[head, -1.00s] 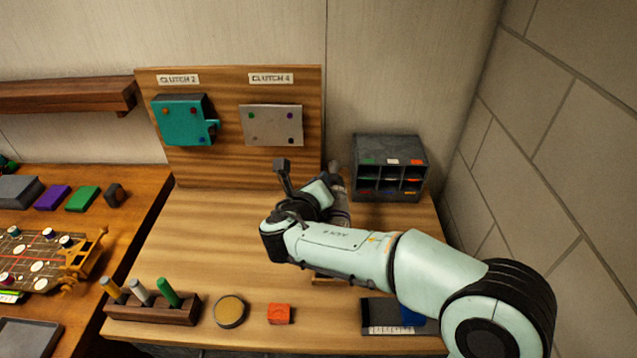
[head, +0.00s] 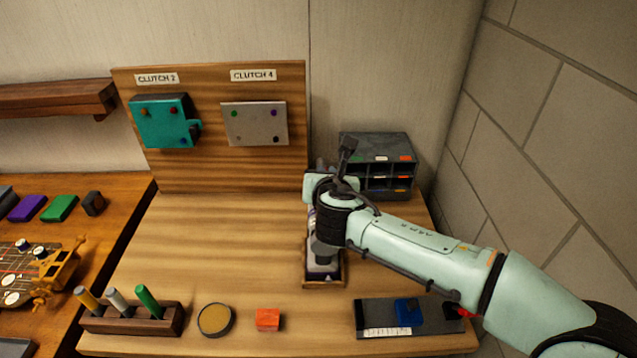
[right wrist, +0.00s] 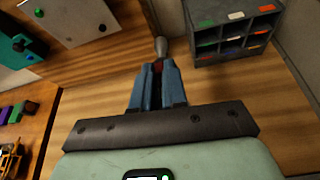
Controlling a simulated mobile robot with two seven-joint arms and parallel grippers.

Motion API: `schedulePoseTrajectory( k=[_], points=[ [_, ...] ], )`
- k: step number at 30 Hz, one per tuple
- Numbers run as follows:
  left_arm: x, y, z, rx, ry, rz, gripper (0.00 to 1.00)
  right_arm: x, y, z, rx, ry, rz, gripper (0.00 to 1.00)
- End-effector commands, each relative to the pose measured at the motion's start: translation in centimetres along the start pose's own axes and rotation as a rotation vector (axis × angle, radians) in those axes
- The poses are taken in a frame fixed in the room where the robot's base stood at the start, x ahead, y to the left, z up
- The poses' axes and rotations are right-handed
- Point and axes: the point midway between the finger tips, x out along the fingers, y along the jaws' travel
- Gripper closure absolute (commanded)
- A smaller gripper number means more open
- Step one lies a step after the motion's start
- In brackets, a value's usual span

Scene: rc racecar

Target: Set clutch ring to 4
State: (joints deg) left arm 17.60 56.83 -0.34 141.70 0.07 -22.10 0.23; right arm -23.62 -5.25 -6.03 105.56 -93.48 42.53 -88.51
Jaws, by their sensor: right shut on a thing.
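My right gripper (right wrist: 158,68) is shut on a narrow dark and reddish part in the right wrist view. A grey rounded tip (right wrist: 161,46) shows just beyond its blue fingers. In the head view my right wrist covers the fingers and most of what they hold. A grey tool-like piece (head: 323,262) stands below the wrist in a small wooden tray (head: 324,284); I cannot tell if it joins the held part. No clutch ring or setting is readable. The CLUTCH 4 label (head: 254,75) hangs above a grey plate (head: 254,122). My left gripper is not in view.
A teal block (head: 163,120) is mounted under CLUTCH 2. A grey pigeonhole cabinet (head: 378,147) stands behind my wrist. In front are a peg rack (head: 130,318), round tin (head: 215,319), orange block (head: 267,319) and dark tray (head: 375,317). The bench's left middle is clear.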

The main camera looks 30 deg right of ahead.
Motion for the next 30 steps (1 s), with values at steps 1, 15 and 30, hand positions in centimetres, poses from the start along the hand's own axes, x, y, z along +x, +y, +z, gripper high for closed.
schedulePoseTrajectory(
  k=[1, 15, 30],
  points=[
    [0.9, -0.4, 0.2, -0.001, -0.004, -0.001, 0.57, 0.1, -0.5, -0.3, 0.044, -0.002, 0.014, 1.00],
    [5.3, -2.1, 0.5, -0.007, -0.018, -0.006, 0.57, 0.3, -2.5, -0.7, 0.389, -0.002, 0.160, 1.00],
    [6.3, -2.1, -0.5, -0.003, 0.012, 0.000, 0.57, 0.3, -3.0, -0.8, 0.520, -0.001, 0.216, 1.00]
  ],
)
